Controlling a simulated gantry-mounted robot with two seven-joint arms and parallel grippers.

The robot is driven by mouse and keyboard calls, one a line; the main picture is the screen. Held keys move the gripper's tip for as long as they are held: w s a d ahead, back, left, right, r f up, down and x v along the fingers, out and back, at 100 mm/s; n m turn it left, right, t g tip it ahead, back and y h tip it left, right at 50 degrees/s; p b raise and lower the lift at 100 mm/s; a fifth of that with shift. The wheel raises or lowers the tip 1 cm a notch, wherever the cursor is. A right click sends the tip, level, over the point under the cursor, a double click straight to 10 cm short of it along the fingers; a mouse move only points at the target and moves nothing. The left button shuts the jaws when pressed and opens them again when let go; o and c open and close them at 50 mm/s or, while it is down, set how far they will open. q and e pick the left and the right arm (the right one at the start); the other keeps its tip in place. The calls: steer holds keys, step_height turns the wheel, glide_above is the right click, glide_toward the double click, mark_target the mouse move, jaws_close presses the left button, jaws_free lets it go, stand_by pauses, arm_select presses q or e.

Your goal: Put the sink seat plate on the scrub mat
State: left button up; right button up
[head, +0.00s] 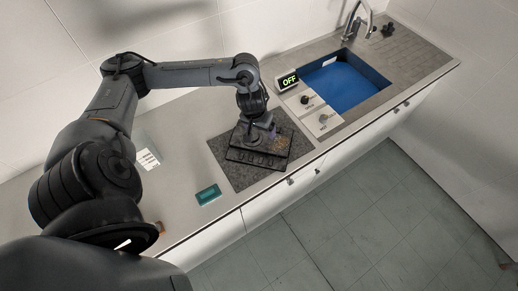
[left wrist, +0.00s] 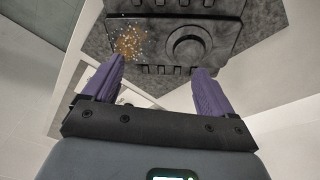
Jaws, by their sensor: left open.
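The sink seat plate (head: 257,160) is a dark, roughly rectangular slab with slots along its front. It appears to lie on the dark grey scrub mat (head: 230,175), inside the mat's outline. In the left wrist view the plate (left wrist: 235,38) shows a round raised boss, ribs and an orange-brown speckled patch. My left gripper (head: 258,132) is over the plate and hides part of it. In the left wrist view its purple fingers (left wrist: 160,67) are spread, with nothing between them, close to the plate's edge. My right gripper is not in view.
A sink with a blue basin (head: 345,92) and a tap (head: 357,22) is at the right. A teal box (head: 208,194) lies left of the mat. Bare counter (head: 185,180) extends left.

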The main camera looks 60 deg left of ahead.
arm_select(q)
steer(key=w+d+f+m+t+h, duration=0.1)
steer(key=d+f+m+t+h, duration=0.2)
steer(key=d, duration=0.9)
steer(key=w+d+m+t, duration=0.15)
steer(key=d+m, duration=0.35)
steer(key=d, duration=0.8)
steer(key=s+a+r+m+g+y, duration=0.1)
steer(key=s+g+y, duration=0.1)
steer(key=s, duration=1.2)
steer(key=shift+s+a+r+g, duration=0.15)
steer(key=shift+s+g, duration=0.2)
steer(key=shift+g, duration=0.1)
steer(key=shift+r, duration=0.1)
